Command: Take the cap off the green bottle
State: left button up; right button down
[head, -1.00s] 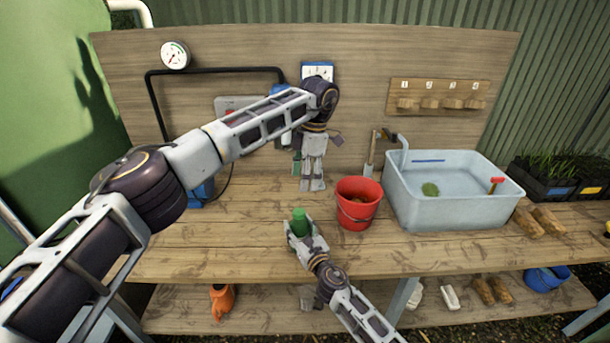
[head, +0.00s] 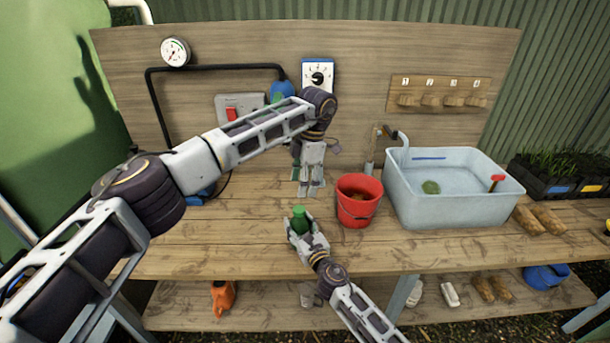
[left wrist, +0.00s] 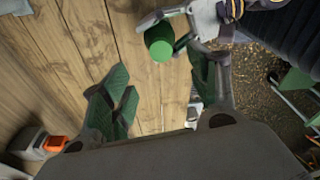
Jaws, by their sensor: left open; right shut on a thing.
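The green bottle (head: 300,220) stands roughly upright in my right gripper (head: 302,234), which is shut on it above the front of the bench. Its round green top shows in the left wrist view (left wrist: 159,45); cap and body are hard to tell apart by colour. My left gripper (head: 311,190) is open and empty, pointing down behind the bottle and apart from it. In the left wrist view the green-padded fingers (left wrist: 160,76) are spread wide, with the bottle top beyond them toward the upper middle.
A red bucket (head: 358,213) stands close right of both grippers. A pale basin (head: 440,211) is further right. A switch box (head: 223,101) and dial (head: 318,75) are on the back board behind my left arm. The bench left of the bottle is clear.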

aim_at(298, 208)
pick_arm(q)
jog(key=shift+s+a+f, duration=0.1)
jog(key=shift+a+f, duration=0.15)
jog(key=shift+f, duration=1.2)
jog(key=shift+a+f, duration=0.2)
jog(key=shift+f, duration=1.3)
jog(key=shift+s+a+f, duration=0.1)
jog(key=shift+a+f, duration=0.15)
jog(key=shift+f, duration=1.2)
jog(key=shift+w, duration=0.1)
jog(key=c, duration=1.3)
jog(key=n, duration=0.6)
jog(key=shift+w+a+g+h, duration=0.1)
jog(key=shift+g+h, duration=0.2)
jog(key=shift+r, duration=1.25)
